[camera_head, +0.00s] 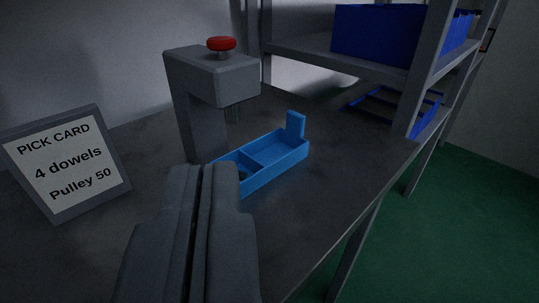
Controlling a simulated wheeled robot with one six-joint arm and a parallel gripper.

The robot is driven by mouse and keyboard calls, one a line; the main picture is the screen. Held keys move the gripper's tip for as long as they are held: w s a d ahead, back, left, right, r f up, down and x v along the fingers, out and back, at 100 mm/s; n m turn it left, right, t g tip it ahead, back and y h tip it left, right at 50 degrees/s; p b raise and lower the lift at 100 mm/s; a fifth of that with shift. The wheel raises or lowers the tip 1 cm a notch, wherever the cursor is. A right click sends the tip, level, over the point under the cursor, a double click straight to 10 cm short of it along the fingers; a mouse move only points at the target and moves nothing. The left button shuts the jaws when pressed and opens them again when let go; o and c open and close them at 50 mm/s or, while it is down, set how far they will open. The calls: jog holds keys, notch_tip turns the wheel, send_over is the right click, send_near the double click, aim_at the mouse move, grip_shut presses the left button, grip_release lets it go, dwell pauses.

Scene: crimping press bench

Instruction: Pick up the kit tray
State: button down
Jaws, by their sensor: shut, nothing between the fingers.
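The kit tray (282,166) is a small blue open tray with an inner divider and an upright tab at its far right end. It sits on the dark bench top, in front of the press. Its near left end is partly hidden behind my gripper. My gripper (206,170) comes up from the bottom of the view, with its two dark fingers together and nothing between them. Its tips overlap the near end of the tray in the picture; I cannot tell whether they touch it.
A grey press (210,75) with a red button (221,43) stands just behind the tray. A pick card (66,162) stands at left. A grey shelf rack (420,90) holding a blue bin (385,35) rises at right. Bare bench top (340,150) lies right of the tray; green floor lies beyond.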

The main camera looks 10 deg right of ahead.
jog(key=c, duration=1.6)
grip_release()
jog(key=shift+w+r, duration=0.1)
jog(key=shift+w, duration=0.05)
jog(key=shift+o, duration=1)
jog(key=w+d+r+n+g, duration=0.1)
jog(key=w+d+g, duration=0.2)
jog(key=w, duration=0.4)
jog(key=w+d+r+n+g, duration=0.1)
jog(key=w+d+g, duration=0.2)
jog(key=w, duration=0.5)
jog(key=shift+r+n+g+h, duration=0.3)
jog(key=shift+r+g, duration=0.05)
jog(key=shift+g, duration=0.05)
jog(key=n+g+y, duration=0.3)
jog(key=n+g, duration=0.1)
jog(key=g, duration=0.3)
send_over(297, 113)
jog(key=s+d, duration=0.4)
jog(key=s, duration=0.1)
jog(key=f, duration=0.1)
jog(key=shift+n, duration=0.3)
jog(key=shift+a+x, duration=0.15)
jog(key=shift+x, duration=4.25)
jog(key=shift+a+x, duration=0.15)
jog(key=shift+x, duration=4.3)
